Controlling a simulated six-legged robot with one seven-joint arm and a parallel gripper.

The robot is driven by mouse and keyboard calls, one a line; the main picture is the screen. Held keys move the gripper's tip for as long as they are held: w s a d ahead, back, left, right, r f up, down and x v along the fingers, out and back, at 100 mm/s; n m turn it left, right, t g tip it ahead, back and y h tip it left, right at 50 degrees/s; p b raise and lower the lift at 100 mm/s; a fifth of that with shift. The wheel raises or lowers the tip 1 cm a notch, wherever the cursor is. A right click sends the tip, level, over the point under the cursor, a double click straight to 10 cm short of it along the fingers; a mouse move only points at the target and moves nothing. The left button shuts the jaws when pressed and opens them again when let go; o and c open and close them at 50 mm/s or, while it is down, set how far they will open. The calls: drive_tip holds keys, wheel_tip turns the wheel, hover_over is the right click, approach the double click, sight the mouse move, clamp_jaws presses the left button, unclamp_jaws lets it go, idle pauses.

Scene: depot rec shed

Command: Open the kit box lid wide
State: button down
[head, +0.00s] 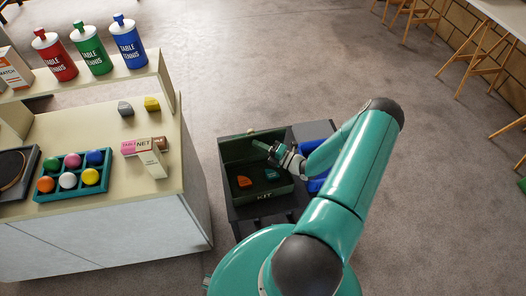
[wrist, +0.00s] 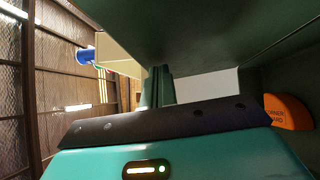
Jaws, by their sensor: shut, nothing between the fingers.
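The dark green kit box (head: 265,196) stands with its lid (head: 236,149) raised along the far side, its inner face toward the head camera. An orange piece (head: 244,182) and a teal piece (head: 271,174) lie inside. My gripper (head: 262,147) is shut and empty, its tips in front of the lid's inner face; I cannot tell whether they touch it. In the wrist view the shut fingers (wrist: 158,88) point ahead below a broad dark green panel (wrist: 210,35), likely the lid. The orange piece (wrist: 287,112) shows at the right. The lid's exact angle is unclear.
The box stands on a dark stand (head: 233,213), with a blue bin (head: 316,185) to its right, partly behind my arm. A cream counter (head: 110,185) at the left holds a teal ball tray (head: 73,193) and a net box (head: 150,158). Open floor lies behind.

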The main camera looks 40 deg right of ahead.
sight(256, 134)
drive_tip(key=shift+w, duration=0.1)
drive_tip(key=shift+m+g+h, duration=0.5)
drive_tip(key=shift+m+g, duration=0.3)
drive_tip(key=shift+m, duration=0.1)
drive_tip(key=w, duration=0.1)
drive_tip(key=w+d, duration=0.1)
drive_tip(key=w, duration=0.1)
drive_tip(key=w+d, duration=0.1)
drive_tip(key=shift+w+r, duration=0.3)
drive_tip(key=shift+r, duration=0.1)
drive_tip(key=shift+s, duration=0.1)
